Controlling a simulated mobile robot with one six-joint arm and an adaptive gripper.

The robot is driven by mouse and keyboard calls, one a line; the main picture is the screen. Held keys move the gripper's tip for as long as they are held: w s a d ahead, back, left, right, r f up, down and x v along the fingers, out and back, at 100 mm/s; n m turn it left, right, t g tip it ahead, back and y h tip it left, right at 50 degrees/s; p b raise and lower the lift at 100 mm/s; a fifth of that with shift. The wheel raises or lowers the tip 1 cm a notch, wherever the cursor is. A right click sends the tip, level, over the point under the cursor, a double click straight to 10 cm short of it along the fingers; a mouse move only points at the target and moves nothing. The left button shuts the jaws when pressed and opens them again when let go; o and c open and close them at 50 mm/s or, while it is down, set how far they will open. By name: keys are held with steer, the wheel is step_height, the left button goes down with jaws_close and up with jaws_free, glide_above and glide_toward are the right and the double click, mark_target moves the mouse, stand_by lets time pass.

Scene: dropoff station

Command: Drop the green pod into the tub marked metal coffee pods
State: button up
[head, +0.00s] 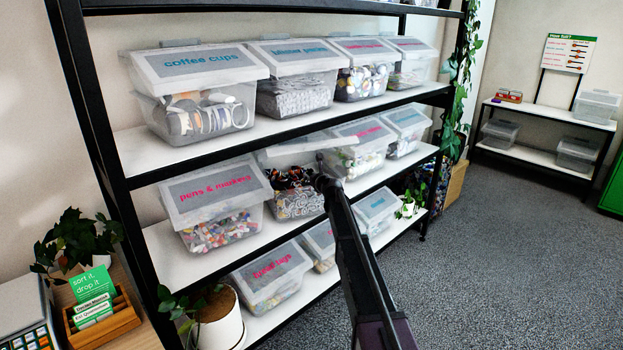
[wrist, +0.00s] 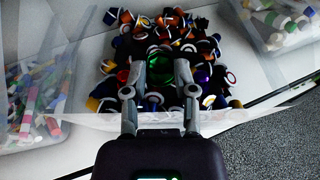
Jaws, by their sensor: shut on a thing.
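My gripper (wrist: 161,72) is shut on the green pod (wrist: 160,60), which sits between its fingertips in the wrist view. Behind it is a heap of mixed coloured pods (wrist: 175,25) in a clear tub. How high the green pod is above the heap is hard to tell. In the head view my gripper (head: 326,180) is at the front right of the open tub (head: 296,204) on the middle shelf, with dark pods inside. Its lid (head: 290,149) is raised. I cannot read a label on it. The green pod is not discernible in the head view.
The pens & markers tub (head: 216,192) stands left of the open tub, and a lidded tub (head: 357,152) stands right. A shelf with the coffee cups tub (head: 200,90) is above. A lower shelf holds lidded tubs (head: 271,276). The carpet (head: 500,260) at right is clear.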

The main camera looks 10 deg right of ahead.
steer(key=o, duration=0.7)
steer(key=f+p+v, duration=0.2)
steer(key=v, duration=2.1)
steer(key=s+d+m+g+h+p, duration=0.1)
steer(key=s+d+p, duration=0.1)
steer(key=d, duration=1.1)
steer(key=shift+s+d+r+p, duration=0.4)
steer(key=shift+s, duration=0.4)
